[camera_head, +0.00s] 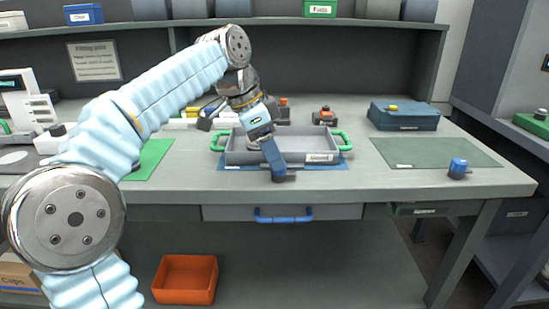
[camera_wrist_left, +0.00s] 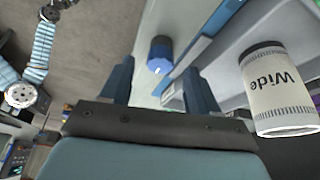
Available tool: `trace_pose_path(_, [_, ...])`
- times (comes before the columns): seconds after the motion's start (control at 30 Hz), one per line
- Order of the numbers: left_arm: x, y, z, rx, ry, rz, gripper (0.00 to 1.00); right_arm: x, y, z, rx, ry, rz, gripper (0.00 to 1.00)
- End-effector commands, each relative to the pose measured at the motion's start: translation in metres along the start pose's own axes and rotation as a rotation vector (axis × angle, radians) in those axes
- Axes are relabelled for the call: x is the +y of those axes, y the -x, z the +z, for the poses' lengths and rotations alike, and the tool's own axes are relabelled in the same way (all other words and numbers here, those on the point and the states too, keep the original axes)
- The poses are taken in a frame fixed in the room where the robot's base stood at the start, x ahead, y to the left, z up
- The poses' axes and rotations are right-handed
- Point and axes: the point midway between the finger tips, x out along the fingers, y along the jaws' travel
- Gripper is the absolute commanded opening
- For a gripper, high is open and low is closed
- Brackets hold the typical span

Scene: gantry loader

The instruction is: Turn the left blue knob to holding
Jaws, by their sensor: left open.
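In the left wrist view a blue round knob (camera_wrist_left: 161,55) with a small white mark shows beyond and between my two spread fingers. My left gripper (camera_wrist_left: 158,82) is open, empty and apart from the knob. In the head view my left gripper (camera_head: 277,172) points down in front of the grey tray, near the front edge of the workbench, and hides most of what is under it. Another blue knob (camera_head: 459,166) on a dark base stands at the right front of the bench. No "holding" label is readable. My right gripper is out of view.
The grey tray (camera_head: 235,157) with green handles is just behind my gripper. A white cup marked "Wide" (camera_wrist_left: 280,90) stands close to my right finger in the wrist view. A blue box (camera_head: 403,118) and green mat (camera_head: 435,153) lie right. The bench front between gripper and right knob is clear.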

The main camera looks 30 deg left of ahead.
Motion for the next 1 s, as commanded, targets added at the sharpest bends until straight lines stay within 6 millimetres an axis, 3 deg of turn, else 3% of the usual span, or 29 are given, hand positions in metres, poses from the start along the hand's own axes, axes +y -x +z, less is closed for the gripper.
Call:
trace_pose_path(0.03, [0.0,-0.012,0.0021,0.0,-0.001,0.001,0.61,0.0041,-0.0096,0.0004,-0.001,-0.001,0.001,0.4])
trace_pose_path(0.13, [-0.0001,-0.019,0.001,0.001,-0.001,0.0,0.61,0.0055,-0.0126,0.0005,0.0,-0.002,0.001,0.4])
trace_pose_path(0.47, [-0.0003,-0.0212,0.0,0.001,0.0,0.0,0.61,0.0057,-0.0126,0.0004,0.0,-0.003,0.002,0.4])
trace_pose_path(0.83, [-0.0003,-0.021,0.0001,0.001,0.0,0.0,0.07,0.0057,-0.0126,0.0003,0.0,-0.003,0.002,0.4])
trace_pose_path(1.0, [-0.0002,-0.0208,0.0001,0.001,0.005,-0.002,0.05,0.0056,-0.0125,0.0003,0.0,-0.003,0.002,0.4])
